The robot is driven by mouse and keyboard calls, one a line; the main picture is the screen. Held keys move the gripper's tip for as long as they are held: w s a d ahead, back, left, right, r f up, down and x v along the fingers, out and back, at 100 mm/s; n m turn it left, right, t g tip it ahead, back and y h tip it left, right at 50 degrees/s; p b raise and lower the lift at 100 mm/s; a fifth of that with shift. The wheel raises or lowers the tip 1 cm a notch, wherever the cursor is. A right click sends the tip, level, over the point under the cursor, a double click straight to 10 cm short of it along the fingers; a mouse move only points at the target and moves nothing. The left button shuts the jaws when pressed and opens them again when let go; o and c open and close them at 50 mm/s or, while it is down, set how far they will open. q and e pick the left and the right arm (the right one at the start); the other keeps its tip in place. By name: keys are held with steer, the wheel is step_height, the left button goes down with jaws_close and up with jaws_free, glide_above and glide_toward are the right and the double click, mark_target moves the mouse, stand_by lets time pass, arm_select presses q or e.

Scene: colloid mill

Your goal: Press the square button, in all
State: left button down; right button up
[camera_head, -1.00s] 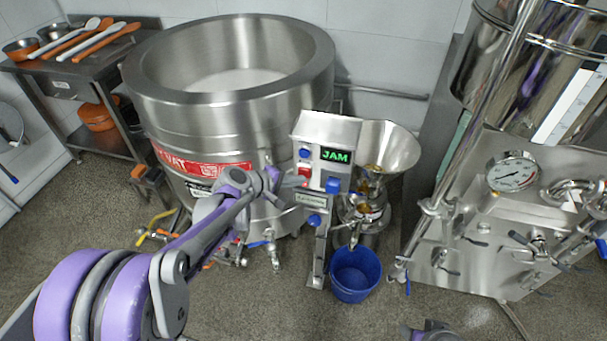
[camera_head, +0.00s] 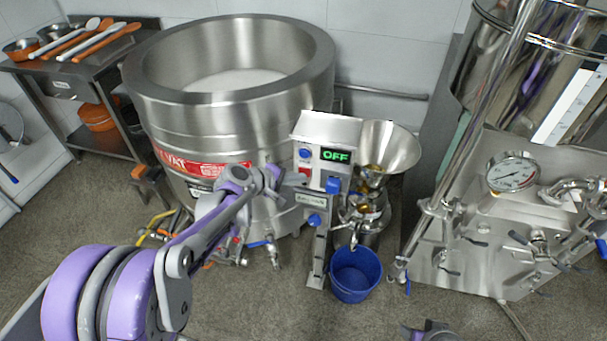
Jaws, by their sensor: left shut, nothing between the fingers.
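The colloid mill's control panel (camera_head: 325,165) is a grey upright box beside the big vat. Its green display (camera_head: 335,156) reads OFF. A red square button (camera_head: 304,172) shows on the left of the panel, below a blue button (camera_head: 304,153). A blue knob-like control (camera_head: 333,185) sits to its right, and another blue control (camera_head: 315,220) is lower on the post. My left gripper (camera_head: 302,181) is shut and empty, its tip at the panel's left side just below the red button. I cannot tell whether it touches the button.
A large steel vat (camera_head: 165,105) stands behind my left arm. A steel funnel (camera_head: 393,150) is right of the panel, with a blue bucket (camera_head: 355,273) on the floor below. A steel machine with a gauge (camera_head: 513,172) stands at the right.

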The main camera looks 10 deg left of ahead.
arm_select(q)
steer(key=shift+s, duration=0.9)
steer(key=shift+s+a, duration=0.15)
steer(key=shift+s, duration=2.35)
steer(key=s+a+r+m+g+y+p, duration=0.1)
steer(key=s+m, duration=0.5)
steer(key=s, duration=0.6)
steer(key=s+r+m+g+y+p, duration=0.3)
steer(key=s+m+y+p, duration=0.1)
steer(key=s, duration=0.9)
steer(key=shift+a+m+y+p, duration=0.4)
steer(key=shift+m+y, duration=0.5)
steer(key=shift+m, duration=0.2)
